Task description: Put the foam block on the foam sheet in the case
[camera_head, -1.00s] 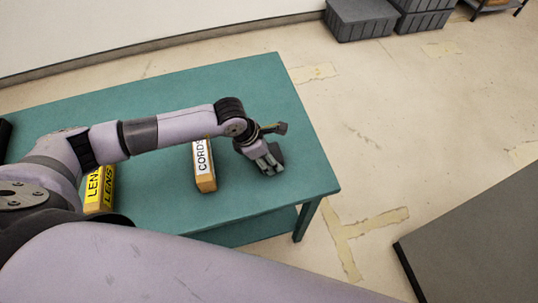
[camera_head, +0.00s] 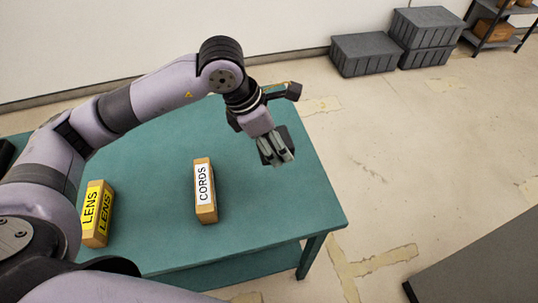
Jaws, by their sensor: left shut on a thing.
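My left gripper (camera_head: 278,156) is raised above the right part of the green table, with its fingers pointing down. It is shut on a dark block (camera_head: 291,140), which I take to be the foam block. The fingers cover much of it, so its full shape is hidden. No case or foam sheet can be made out in this view. My right gripper is not in view.
On the green table (camera_head: 245,200) stand a CORDS box (camera_head: 205,190) and a yellow-labelled LENS box (camera_head: 97,213). A dark object (camera_head: 5,155) shows at the left edge. A grey surface (camera_head: 485,265) is at lower right. Grey crates (camera_head: 370,54) stand by the wall.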

